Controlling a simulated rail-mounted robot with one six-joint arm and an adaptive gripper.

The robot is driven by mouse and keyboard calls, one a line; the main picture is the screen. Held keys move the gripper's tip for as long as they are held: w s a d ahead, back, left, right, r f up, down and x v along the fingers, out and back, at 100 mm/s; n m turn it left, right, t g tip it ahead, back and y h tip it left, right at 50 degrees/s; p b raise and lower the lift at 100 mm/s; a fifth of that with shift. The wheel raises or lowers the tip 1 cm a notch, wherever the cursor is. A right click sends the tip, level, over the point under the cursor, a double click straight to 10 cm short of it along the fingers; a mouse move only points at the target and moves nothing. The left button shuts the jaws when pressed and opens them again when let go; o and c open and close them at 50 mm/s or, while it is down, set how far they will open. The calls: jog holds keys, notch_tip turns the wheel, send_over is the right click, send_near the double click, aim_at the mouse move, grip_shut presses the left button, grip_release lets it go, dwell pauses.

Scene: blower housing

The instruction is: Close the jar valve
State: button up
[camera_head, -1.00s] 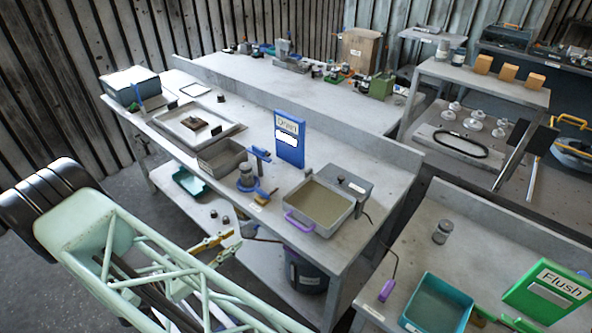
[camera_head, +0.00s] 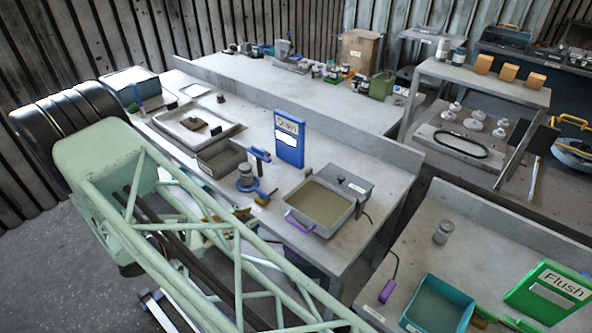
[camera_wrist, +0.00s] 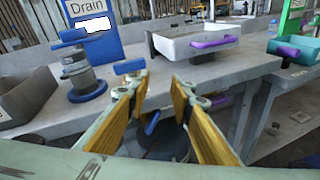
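A grey jar (camera_head: 246,174) with a blue base ring stands near the table's front edge below the blue Drain sign (camera_head: 289,139). It also shows at left in the wrist view (camera_wrist: 88,78), with a blue handle (camera_wrist: 72,37) at its top. A blue lever (camera_wrist: 130,66) sticks out right of the jar, beyond my left finger. Another blue piece (camera_wrist: 152,123) shows between my fingers. I cannot tell which piece is the jar valve. My gripper (camera_wrist: 158,88) is open and empty, at the table's front edge, right of the jar. My arm's truss partly hides it in the head view.
A grey basin with a purple handle (camera_head: 297,222) stands right of the jar, and an open grey bin (camera_head: 221,160) left. A dark bucket (camera_wrist: 166,142) is below the tabletop.

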jog(key=w+d+r+m+g, duration=0.3)
jog(key=d+r, duration=0.4)
jog(key=r, duration=0.1)
jog(key=w+d+r+m+g+y+b, duration=0.1)
jog(key=w+d+r+m+g, duration=0.1)
jog(key=d+r, duration=0.6)
jog(key=shift+w+d+m+g, duration=0.25)
jog(key=shift+w+m+g, duration=0.15)
jog(key=shift+m, duration=0.2)
dwell(0.5)
jog(key=shift+r, duration=0.1)
